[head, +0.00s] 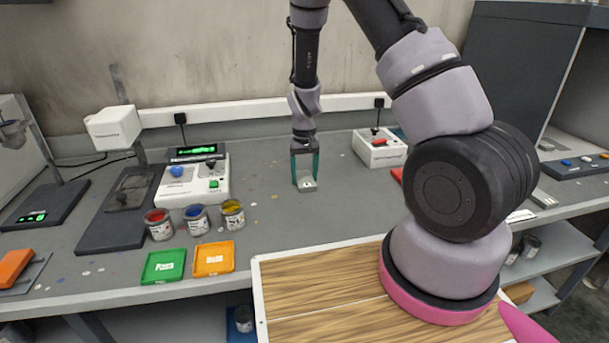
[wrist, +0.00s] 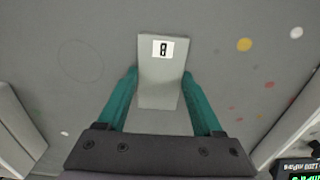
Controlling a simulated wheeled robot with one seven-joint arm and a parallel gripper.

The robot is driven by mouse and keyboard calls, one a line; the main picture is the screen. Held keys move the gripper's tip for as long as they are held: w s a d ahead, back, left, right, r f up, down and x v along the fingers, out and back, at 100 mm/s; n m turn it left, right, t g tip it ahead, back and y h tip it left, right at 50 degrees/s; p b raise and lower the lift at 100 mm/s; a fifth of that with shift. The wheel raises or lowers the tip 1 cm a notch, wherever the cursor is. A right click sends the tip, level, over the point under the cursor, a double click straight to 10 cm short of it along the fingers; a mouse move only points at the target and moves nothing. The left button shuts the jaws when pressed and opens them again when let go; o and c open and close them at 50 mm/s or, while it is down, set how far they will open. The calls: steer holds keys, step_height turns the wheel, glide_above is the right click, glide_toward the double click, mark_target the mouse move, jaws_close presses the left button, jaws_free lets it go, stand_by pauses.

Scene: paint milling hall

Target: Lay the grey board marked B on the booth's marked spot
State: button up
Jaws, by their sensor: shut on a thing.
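The grey board (head: 307,186) is held between the teal fingers of my gripper (head: 305,178), over the middle of the bench. In the wrist view the board (wrist: 160,90) is a plain grey plate between both fingertips (wrist: 160,75). Its white label with a dark B faces the camera near the far end. I cannot tell how far it is above the bench. A large dark grey booth (head: 515,70) stands at the right, apart from my gripper. My arm covers part of it, and I cannot see a marked spot inside it.
Paint tins (head: 196,220) and a white device (head: 193,182) stand left of my gripper. Another white device (head: 378,148) with a red knob stands right. Green (head: 164,266) and orange (head: 214,259) trays lie at the front edge. The bench around the board is clear apart from paint specks.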

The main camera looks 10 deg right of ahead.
steer(key=shift+f, duration=0.15)
steer(key=o, duration=1.4)
steer(key=shift+c, duration=0.2)
